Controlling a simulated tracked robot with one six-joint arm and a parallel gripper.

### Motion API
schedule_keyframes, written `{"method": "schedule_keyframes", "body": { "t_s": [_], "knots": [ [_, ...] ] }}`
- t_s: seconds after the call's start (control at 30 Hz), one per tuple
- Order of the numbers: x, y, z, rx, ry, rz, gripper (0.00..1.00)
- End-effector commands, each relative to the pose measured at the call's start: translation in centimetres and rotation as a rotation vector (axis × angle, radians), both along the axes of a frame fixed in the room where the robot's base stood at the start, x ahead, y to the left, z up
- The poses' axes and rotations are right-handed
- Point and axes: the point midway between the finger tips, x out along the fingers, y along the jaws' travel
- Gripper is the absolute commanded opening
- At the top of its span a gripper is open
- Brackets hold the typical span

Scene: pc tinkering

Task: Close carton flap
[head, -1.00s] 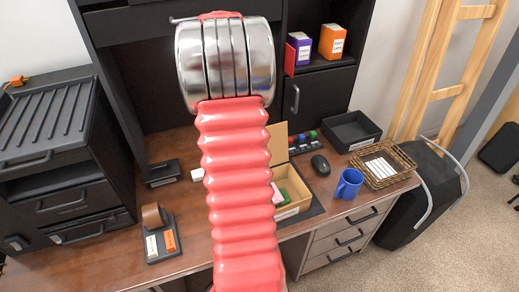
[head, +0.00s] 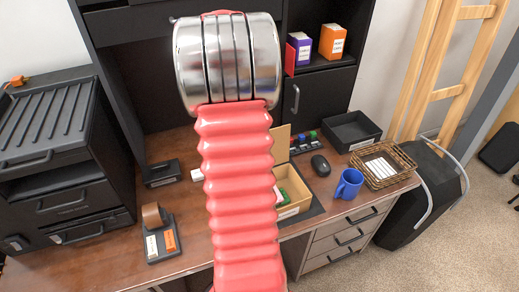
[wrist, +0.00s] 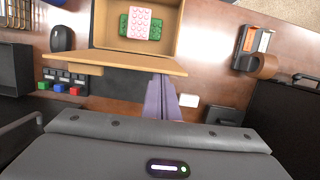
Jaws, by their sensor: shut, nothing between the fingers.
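The open cardboard carton (head: 318,207) stands on the desk, partly hidden behind my arm in the head view. Its flap (head: 282,146) stands raised at the carton's back side. In the wrist view the carton (wrist: 178,30) is at the top, and the flap (wrist: 115,62) shows as a long tan strip along its near side. My gripper (wrist: 163,78) shows there as purple fingers, shut and empty, with the tips close to the flap's outer side near its right end. I cannot tell whether they touch it. The gripper is hidden in the head view.
Green and pink bricks (wrist: 145,22) lie in the carton. A black mouse (head: 320,165), a blue mug (head: 348,184), a wicker basket (head: 400,167) and a black tray (head: 352,131) stand to its right.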

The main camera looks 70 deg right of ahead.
Motion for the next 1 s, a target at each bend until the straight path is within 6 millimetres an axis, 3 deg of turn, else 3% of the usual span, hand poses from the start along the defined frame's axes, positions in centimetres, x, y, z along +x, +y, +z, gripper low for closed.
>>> {"method": "schedule_keyframes", "body": {
  "t_s": [1.0],
  "knots": [
    [-1.6, 1.4, 0.0, -0.001, -0.001, -0.001, 0.00]
  ]
}}
